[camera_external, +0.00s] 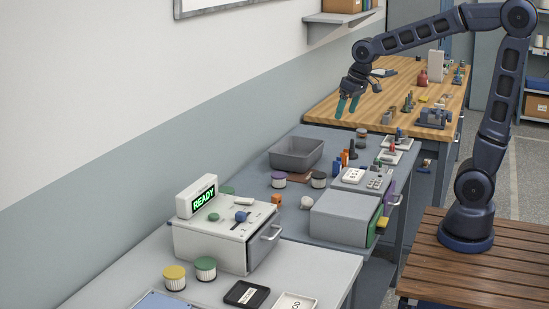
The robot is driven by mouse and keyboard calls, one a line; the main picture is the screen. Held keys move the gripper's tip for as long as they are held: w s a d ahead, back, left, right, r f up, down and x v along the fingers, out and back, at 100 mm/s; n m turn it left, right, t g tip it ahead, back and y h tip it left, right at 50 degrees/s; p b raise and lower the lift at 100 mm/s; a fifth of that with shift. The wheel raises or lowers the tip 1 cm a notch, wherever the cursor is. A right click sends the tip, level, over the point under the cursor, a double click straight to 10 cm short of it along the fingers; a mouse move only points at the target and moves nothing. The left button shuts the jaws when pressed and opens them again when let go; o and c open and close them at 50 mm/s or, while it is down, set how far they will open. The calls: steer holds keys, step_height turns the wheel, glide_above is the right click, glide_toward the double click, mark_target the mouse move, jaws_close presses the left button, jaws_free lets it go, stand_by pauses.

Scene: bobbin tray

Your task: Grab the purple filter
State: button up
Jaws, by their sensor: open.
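A small white ribbed filter with a purple-looking lid (279,180) stands upright on the grey table, in front of the grey bin; at this size its colour is not fully certain. A similar filter with a darker lid (318,180) stands to its right. A yellow-lidded filter (174,278) and a green-lidded filter (206,269) stand on the near table. My gripper (347,108) is open and empty, teal fingers pointing down, high above and behind the filters, near the wooden bench's left edge. It touches nothing.
A grey open bin (296,154) stands behind the filters. A white machine reading READY (226,235) stands nearer, and a grey box (342,217) is to the right. Orange and dark upright pieces (348,157) and small trays (397,143) crowd the right.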

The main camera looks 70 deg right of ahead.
steer(key=w+d+f+m+g, duration=0.15)
steer(key=w+f, duration=0.25)
steer(key=w, duration=0.4)
steer(key=w+d+f+t, duration=0.1)
steer(key=w+d+f, duration=0.2)
steer(key=w+f, duration=0.35)
steer(key=m+g, duration=0.1)
glide_toward(279, 174)
steer(key=shift+w+a+h, duration=0.25)
steer(key=shift+h, duration=0.05)
steer(key=f, duration=0.3)
steer(key=w+f, duration=0.1)
steer(key=f, duration=0.1)
steer(key=shift+d+f, duration=0.2)
steer(key=shift+f, duration=2.9)
steer(key=c, duration=1.1)
steer(key=shift+r, duration=0.15)
